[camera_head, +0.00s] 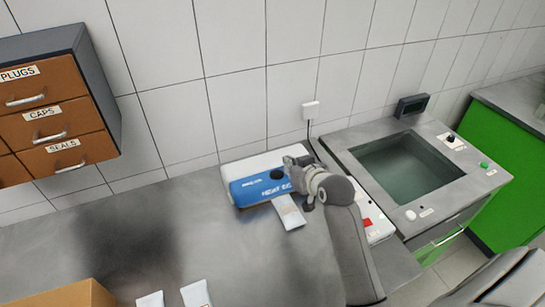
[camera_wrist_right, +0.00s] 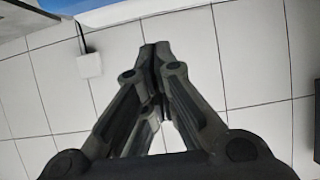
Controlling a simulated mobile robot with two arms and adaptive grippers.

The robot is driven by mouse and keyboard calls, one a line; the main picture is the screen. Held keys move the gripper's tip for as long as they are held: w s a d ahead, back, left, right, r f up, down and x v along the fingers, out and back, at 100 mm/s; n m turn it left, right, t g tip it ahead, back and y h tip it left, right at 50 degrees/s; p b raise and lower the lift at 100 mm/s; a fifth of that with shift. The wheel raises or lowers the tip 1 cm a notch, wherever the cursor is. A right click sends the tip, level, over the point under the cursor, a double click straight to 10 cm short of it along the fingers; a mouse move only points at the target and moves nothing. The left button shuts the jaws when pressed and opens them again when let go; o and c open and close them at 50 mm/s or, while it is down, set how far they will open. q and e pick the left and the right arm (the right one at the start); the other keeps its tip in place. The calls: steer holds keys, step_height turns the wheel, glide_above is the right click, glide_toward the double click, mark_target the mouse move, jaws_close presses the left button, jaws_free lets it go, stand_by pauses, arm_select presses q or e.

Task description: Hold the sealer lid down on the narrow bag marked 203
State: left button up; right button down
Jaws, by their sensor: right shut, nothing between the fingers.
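The heat sealer has a white body (camera_head: 234,166) and a blue lid (camera_head: 258,186) with partly hidden white lettering. The lid looks low over the body; whether it is fully closed is hard to tell. A narrow pale bag (camera_head: 289,212) sticks out from the lid's front edge onto the bench; its marking is not readable. My right gripper (camera_head: 292,163) is shut and empty at the lid's right end, covering part of it. Contact with the lid cannot be made out. In the right wrist view its fingertips (camera_wrist_right: 155,50) meet against the tiled wall. My left gripper is out of view.
Two more pale bags (camera_head: 150,299) (camera_head: 196,294) and a cardboard box (camera_head: 65,294) lie at the bench's front. A drawer cabinet (camera_head: 50,105) hangs at left. A sunken tank (camera_head: 410,165) is at right. The bench's middle is clear.

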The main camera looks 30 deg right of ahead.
steer(key=p, duration=0.3)
glide_above(279, 174)
steer(key=f, duration=0.3)
steer(key=shift+w+f, duration=0.1)
steer(key=shift+w, duration=0.2)
steer(key=f, duration=0.2)
steer(key=s+f, duration=0.1)
steer(key=f, duration=0.1)
steer(key=shift+p, duration=0.35)
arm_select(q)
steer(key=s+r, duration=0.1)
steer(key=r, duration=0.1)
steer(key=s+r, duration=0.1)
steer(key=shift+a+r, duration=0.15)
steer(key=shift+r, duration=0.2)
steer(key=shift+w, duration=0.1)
